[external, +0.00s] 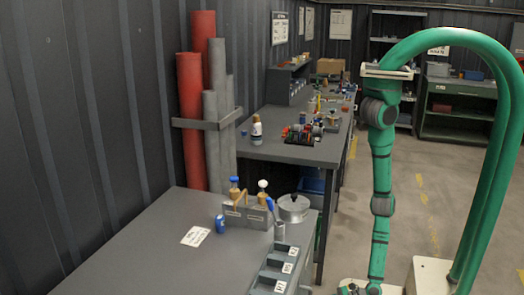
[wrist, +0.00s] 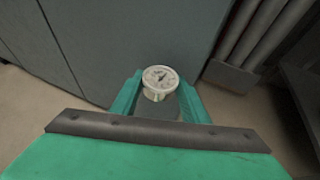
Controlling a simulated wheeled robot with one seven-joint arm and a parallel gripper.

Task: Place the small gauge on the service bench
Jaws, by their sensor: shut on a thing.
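The small gauge (wrist: 160,77) has a round white dial with a dark needle and a pale rim. It shows in the wrist view, face toward the camera. My gripper (wrist: 160,90) is shut on it, with a green finger on either side. In the external view my green arm stands at the right, but I cannot make out the gripper or gauge there. Two grey benches show: a near bench (external: 130,255) at lower left and a far bench (external: 265,142) behind it. I cannot tell which is the service bench.
The far bench is cluttered. Red and grey pipes (external: 190,120) stand against the wall. Floor shows right of the benches.

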